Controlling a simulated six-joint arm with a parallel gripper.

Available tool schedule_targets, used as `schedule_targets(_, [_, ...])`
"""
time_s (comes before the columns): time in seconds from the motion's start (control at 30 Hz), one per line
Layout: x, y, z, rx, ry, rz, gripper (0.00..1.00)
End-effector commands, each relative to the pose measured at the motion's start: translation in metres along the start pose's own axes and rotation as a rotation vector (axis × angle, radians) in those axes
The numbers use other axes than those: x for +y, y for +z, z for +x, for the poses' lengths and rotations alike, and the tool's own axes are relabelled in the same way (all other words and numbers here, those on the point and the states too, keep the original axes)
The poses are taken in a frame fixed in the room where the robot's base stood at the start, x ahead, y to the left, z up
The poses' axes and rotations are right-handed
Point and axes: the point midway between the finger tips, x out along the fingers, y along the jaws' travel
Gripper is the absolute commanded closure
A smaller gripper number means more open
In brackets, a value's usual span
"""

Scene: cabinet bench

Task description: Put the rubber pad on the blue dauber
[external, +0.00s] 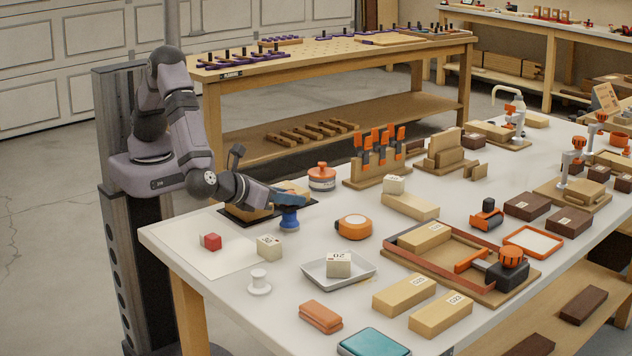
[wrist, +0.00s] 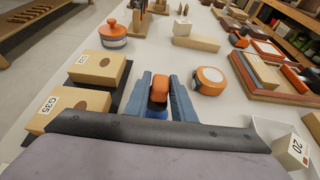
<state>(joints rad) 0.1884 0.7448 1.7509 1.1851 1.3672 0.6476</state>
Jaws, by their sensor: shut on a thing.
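My gripper (external: 291,199) is low over the far left part of the bench. Its blue fingers, also in the wrist view (wrist: 160,92), are closed on an orange-brown block, which I take to be the rubber pad (wrist: 159,88). The blue dauber (external: 289,221) stands upright on the bench directly below the fingers, and a bit of blue (wrist: 155,114) shows under the pad in the wrist view. The fingers hide the place where pad and dauber meet, so I cannot tell whether they touch.
An orange tape measure (external: 354,227) stands right of the dauber. An orange-lidded jar (external: 322,177) is behind it. Cardboard-coloured boxes (wrist: 98,67) on a dark mat sit close on the left. A grey tray (external: 361,277) holds a numbered block. A white spool-like piece (external: 258,282) stands in front.

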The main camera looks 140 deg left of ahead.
Motion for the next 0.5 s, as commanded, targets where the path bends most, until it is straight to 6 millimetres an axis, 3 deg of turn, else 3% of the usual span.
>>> schedule_targets(0.13, [0.0000,-0.0036,0.0015,0.000,0.000,0.001,0.99])
schedule_targets(0.17, [0.0000,-0.0029,0.0012,0.000,0.000,0.001,0.70])
schedule_targets(0.2, [0.0000,-0.0027,0.0011,0.000,0.000,0.000,0.61])
schedule_targets(0.5, [0.0000,-0.0022,0.0009,0.000,0.000,0.000,0.59])
